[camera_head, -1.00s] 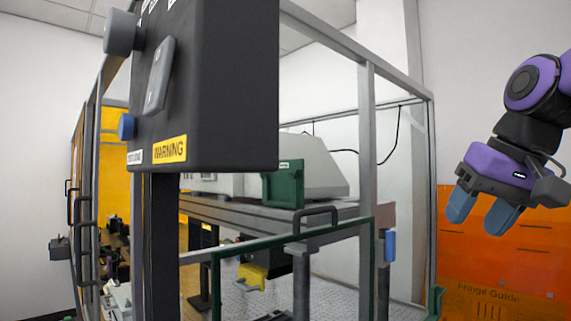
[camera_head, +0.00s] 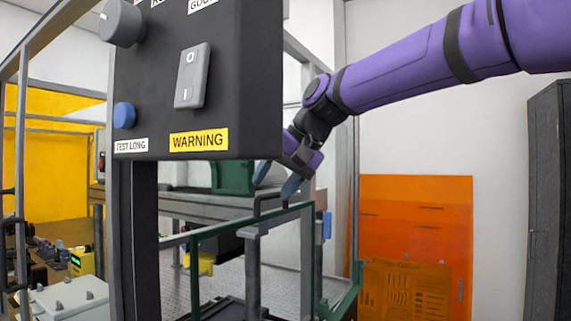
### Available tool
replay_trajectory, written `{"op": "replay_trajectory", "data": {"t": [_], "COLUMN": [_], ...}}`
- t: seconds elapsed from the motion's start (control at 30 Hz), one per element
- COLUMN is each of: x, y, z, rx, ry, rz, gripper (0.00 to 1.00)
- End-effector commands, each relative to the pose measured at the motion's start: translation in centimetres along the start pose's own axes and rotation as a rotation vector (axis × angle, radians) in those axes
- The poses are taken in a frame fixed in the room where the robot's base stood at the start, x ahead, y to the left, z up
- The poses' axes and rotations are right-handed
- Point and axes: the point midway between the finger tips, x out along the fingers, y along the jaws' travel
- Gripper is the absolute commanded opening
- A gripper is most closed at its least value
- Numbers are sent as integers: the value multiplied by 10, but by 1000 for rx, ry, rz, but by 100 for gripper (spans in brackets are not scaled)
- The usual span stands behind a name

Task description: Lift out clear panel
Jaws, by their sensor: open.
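The clear panel shows as a see-through sheet in a dark green frame (camera_head: 231,222), upright in the metal enclosure. A grey bar handle (camera_head: 256,205) stands up at its top edge. My gripper (camera_head: 276,181) points down just above the handle, with its two blue-grey fingers apart and nothing seen between them. I cannot tell whether a finger touches the handle. The control box covers part of the view left of the gripper.
A black control box (camera_head: 200,90) with a rocker switch (camera_head: 192,77) and knob (camera_head: 121,23) hangs close in front. An orange panel (camera_head: 416,220) stands by the wall at right, beside a dark cabinet (camera_head: 550,200). A grey bench (camera_head: 185,207) lies behind the green frame.

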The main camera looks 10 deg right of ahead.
Motion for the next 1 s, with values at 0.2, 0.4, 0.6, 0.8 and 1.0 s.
{"op": "replay_trajectory", "data": {"t": [0.2,0.4,0.6,0.8,1.0], "x": [31,44,47,46,46], "y": [0,0,0,0,0], "z": [0,0,0,0,0], "rx": [0,0,0,0,0], "ry": [-2,0,1,1,1], "rz": [0,0,0,0,0], "gripper": [55,55,55,39,0]}}
